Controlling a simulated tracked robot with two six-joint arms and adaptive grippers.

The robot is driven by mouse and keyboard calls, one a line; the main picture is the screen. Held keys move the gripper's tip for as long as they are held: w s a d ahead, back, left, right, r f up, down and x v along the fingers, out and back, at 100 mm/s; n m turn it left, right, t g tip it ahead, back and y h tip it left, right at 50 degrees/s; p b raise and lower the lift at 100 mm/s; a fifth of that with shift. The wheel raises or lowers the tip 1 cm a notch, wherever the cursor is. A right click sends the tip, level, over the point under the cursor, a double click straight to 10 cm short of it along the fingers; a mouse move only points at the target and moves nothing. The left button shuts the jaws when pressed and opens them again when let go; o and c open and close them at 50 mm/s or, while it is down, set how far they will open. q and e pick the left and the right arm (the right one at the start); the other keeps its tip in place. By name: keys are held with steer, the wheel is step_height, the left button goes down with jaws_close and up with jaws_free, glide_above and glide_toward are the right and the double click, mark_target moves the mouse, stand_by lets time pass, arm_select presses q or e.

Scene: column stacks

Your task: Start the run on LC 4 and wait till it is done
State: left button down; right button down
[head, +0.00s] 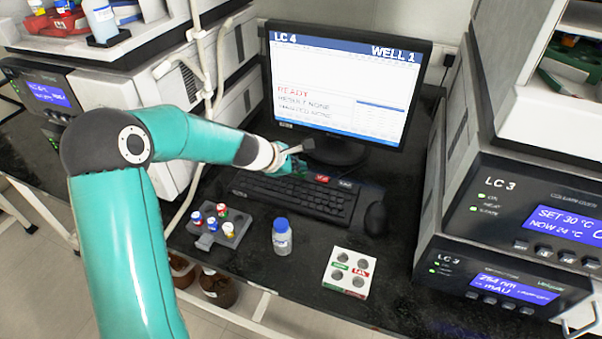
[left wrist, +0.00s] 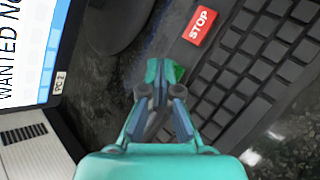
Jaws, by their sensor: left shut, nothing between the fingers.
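The monitor (head: 340,75) reads LC 4, WELL 1, with READY in red and lines below that seem to read result none and wanted none. The keyboard (head: 300,198) lies in front of it. A red STOP key (left wrist: 200,25) is on its top strip and also shows in the head view (head: 322,179). My left gripper (left wrist: 168,80) is shut and empty, its tips over a green patch (left wrist: 178,72) beside STOP, which looks like a green key partly hidden by the fingers. I cannot tell whether they touch it. My right gripper is not in view.
A grey rack (head: 208,241) with several capped vials, a blue-capped bottle (head: 282,238) and a white holder (head: 348,273) stand in front of the keyboard. A mouse (head: 375,219) lies at its right. Units labelled LC 3 (head: 500,184) stand at the right.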

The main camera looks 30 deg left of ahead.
mark_target(299, 174)
arm_select(q)
steer(key=shift+f, duration=0.2)
stand_by(0.4)
steer(key=shift+r+p, duration=0.7)
steer(key=shift+r, duration=0.2)
step_height(299, 174, up, 5)
steer(key=p, duration=0.5)
stand_by(5.8)
